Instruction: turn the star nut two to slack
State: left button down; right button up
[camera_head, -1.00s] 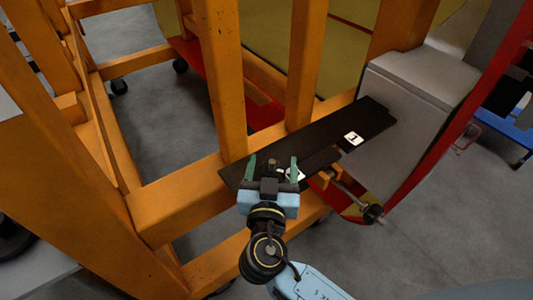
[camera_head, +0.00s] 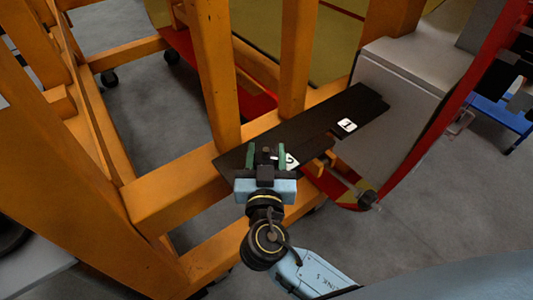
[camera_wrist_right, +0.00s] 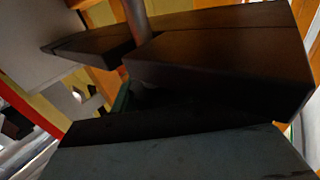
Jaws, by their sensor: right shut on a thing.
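My right gripper (camera_head: 266,155) is shut on a small dark knob, the star nut (camera_head: 267,152), at the near left part of a black plate (camera_head: 306,128). The green fingertips stand on either side of the nut, and its outline is mostly hidden between them. A white label, partly covered by the right finger, sits just right of the gripper; a label marked 1 (camera_head: 347,125) lies farther right on the plate. In the right wrist view the dark plate (camera_wrist_right: 220,62) fills much of the picture, and the nut is too dark to make out. My left gripper is not in view.
Orange frame posts (camera_head: 213,75) rise close behind the plate, and an orange beam (camera_head: 180,197) runs below it. A grey block (camera_head: 398,90) and a red edge (camera_head: 440,125) stand right.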

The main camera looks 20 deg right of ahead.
jog(key=n+y+b, duration=0.1)
jog(key=n+y, duration=0.1)
jog(key=y, duration=0.2)
jog(key=shift+a+n+t, duration=0.1)
jog(key=shift+n+t, duration=0.3)
jog(key=n+y, duration=0.1)
jog(key=y, duration=0.2)
jog(key=shift+a+n, duration=0.1)
jog(key=shift+n, duration=0.3)
jog(key=n+y+p, duration=0.1)
jog(key=y, duration=0.1)
jog(key=n+y+p, duration=0.1)
jog(key=y, duration=0.1)
jog(key=shift+a+r+n+g, duration=0.2)
jog(key=shift+n+g, duration=0.1)
jog(key=shift+g, duration=0.1)
jog(key=shift+a+f+n+g+y+p, duration=0.1)
jog(key=shift+n+g+y+p, duration=0.6)
jog(key=shift+y, duration=0.4)
jog(key=shift+a+n+g+y+p, duration=0.1)
jog(key=shift+n+g+y+p, duration=0.35)
jog(key=shift+n+y, duration=0.5)
jog(key=shift+y, duration=0.25)
jog(key=o, duration=1)
jog(key=shift+s+f, duration=0.1)
